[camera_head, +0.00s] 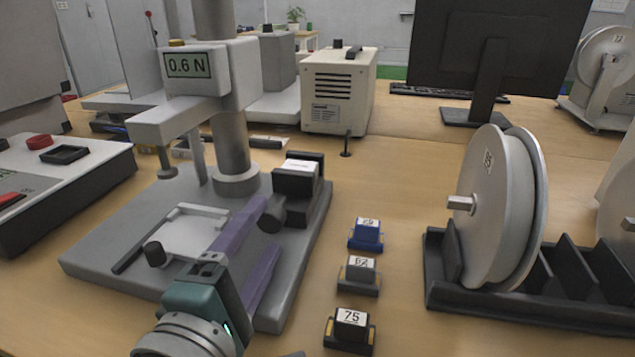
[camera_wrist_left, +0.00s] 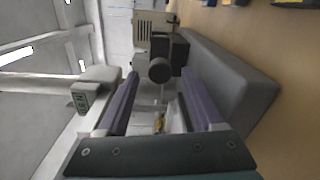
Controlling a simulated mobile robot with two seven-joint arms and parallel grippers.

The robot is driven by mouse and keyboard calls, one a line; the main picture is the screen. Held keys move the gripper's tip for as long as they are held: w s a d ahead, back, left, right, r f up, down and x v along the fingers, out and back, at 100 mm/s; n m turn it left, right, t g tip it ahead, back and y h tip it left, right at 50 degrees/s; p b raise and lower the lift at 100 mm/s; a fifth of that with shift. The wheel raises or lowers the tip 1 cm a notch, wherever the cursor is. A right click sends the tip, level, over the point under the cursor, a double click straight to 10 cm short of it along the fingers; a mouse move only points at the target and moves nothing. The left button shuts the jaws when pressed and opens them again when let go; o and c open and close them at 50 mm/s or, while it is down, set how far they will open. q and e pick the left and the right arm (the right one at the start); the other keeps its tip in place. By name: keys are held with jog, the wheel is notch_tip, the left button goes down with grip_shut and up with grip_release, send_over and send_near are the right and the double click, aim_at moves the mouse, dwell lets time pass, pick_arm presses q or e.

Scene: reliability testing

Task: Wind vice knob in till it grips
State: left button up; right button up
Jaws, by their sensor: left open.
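The vice (camera_head: 318,163) is a small black clamp with a pale labelled block (camera_head: 297,180) in it, on the right of the grey test stand base (camera_head: 100,258). Its dark round knob (camera_head: 273,214) faces my left gripper. My left gripper (camera_head: 267,226) is open, its purple fingers reaching toward the knob from the near side. In the left wrist view the knob (camera_wrist_left: 160,70) appears between the fingertips (camera_wrist_left: 160,76), with the vice (camera_wrist_left: 181,54) behind it. Neither finger clearly touches it. I cannot tell whether the vice jaw presses on the block.
The stand's column (camera_head: 231,145) and 0.6 N display head (camera_head: 190,66) rise behind left. A second dark knob (camera_head: 155,254) sits on the base. Small labelled blocks (camera_head: 352,325) and a reel rack (camera_head: 520,306) stand right. A control box (camera_head: 75,175) is left.

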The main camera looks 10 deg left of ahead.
pick_arm(q)
jog(key=s, duration=0.6)
jog(key=shift+s+r, duration=0.1)
jog(key=shift+s, duration=0.25)
jog(key=shift+a, duration=0.1)
jog(key=n+b, duration=0.2)
jog(key=a+f+n+b, duration=0.1)
jog(key=n+b, duration=0.2)
jog(key=a+n+y+b, duration=0.1)
jog(key=n+b, duration=0.1)
jog(key=b, duration=0.1)
jog(key=shift+w+f+t, duration=0.2)
jog(key=shift+t, duration=0.1)
jog(key=n+b, duration=0.1)
jog(key=n, duration=0.1)
jog(key=n+b, duration=0.2)
jog(key=s+d+n+h+b, duration=0.1)
jog(key=n+b, duration=0.1)
jog(key=shift+s+r, duration=0.1)
jog(key=shift+r, duration=0.05)
jog(key=shift+s+d+r+n+b, duration=0.1)
jog(key=shift+d+r+n+b, duration=0.1)
jog(key=shift+n+b, duration=0.15)
jog(key=shift+r+n+h, duration=0.2)
jog(key=shift+n+h, duration=0.05)
jog(key=shift+h, duration=0.05)
jog(key=shift+w+d, duration=0.1)
jog(key=shift+w, duration=0.35)
jog(key=w, duration=0.9)
jog(key=shift+d, duration=0.3)
